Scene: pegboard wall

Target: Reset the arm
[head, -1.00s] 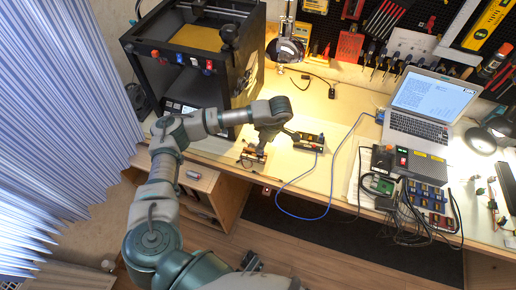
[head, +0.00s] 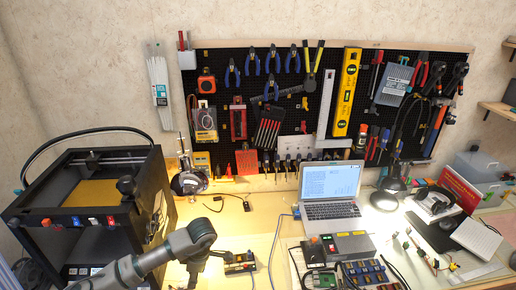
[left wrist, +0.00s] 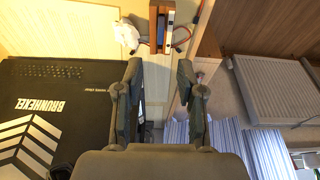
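My left gripper (head: 212,272) is low over the workbench (head: 258,226), at the end of my left arm, which comes in from the lower left. In the left wrist view its two fingers (left wrist: 160,72) stand apart with nothing held between them. A small device with wires (head: 240,263) lies on the bench beside the gripper. A small item with a blue part and a red wire (left wrist: 162,28) shows beyond the fingertips in the left wrist view. My right gripper is out of view.
A black 3D printer (head: 95,210) stands left of my arm. A laptop (head: 330,190), a control box (head: 345,245), a lamp (head: 388,198) and electronics modules (head: 368,272) occupy the bench to the right. A tool-filled pegboard (head: 290,120) is behind. The left wrist view shows a white radiator (left wrist: 270,90).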

